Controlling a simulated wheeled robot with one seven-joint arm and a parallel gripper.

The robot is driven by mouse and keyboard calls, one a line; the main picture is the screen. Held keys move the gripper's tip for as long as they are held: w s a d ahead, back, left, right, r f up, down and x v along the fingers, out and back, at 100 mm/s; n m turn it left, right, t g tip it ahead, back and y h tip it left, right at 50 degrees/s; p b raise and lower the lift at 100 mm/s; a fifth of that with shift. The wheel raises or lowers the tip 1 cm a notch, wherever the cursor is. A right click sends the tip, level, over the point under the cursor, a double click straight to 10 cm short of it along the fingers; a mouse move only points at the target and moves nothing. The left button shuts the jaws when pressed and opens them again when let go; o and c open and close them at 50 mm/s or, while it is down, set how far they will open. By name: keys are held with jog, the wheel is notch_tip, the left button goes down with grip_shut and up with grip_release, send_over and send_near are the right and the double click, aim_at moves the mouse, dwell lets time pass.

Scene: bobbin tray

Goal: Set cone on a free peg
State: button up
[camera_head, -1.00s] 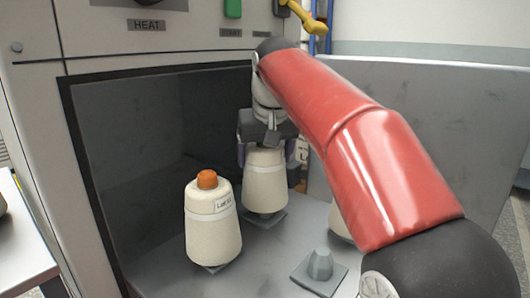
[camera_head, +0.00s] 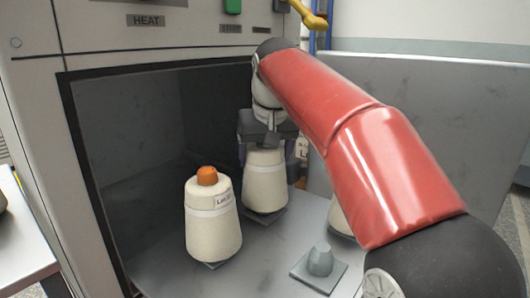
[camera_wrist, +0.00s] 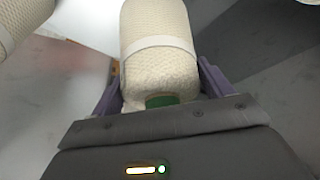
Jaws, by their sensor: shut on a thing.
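A cream yarn cone (camera_head: 264,187) stands upright over a grey square base at the back of the open chamber. My gripper (camera_wrist: 160,92) is shut on this cone (camera_wrist: 160,50), with its purple fingers on either side near the cone's top; a green tip shows in the wrist view. Whether the cone rests fully on its peg is hidden. A second cream cone (camera_head: 213,222) with an orange tip and a label stands at the front left. A bare grey peg (camera_head: 320,260) on a square plate stands at the front right. Another cone (camera_head: 341,218) is mostly hidden behind my red arm.
The chamber's left frame (camera_head: 100,200) and a grey door panel (camera_head: 440,110) on the right bound the space. A panel marked HEAT (camera_head: 146,20) is above. A yellow handle (camera_head: 308,14) hangs near the top. Bare floor lies between the front cone and the bare peg.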

jog(key=shift+f+b, duration=0.7)
jog(key=shift+f, duration=0.2)
jog(key=o, duration=1.6)
jog(key=shift+c, duration=0.2)
jog(key=p+v, duration=0.2)
jog(key=v, duration=0.6)
jog(key=shift+f, duration=0.1)
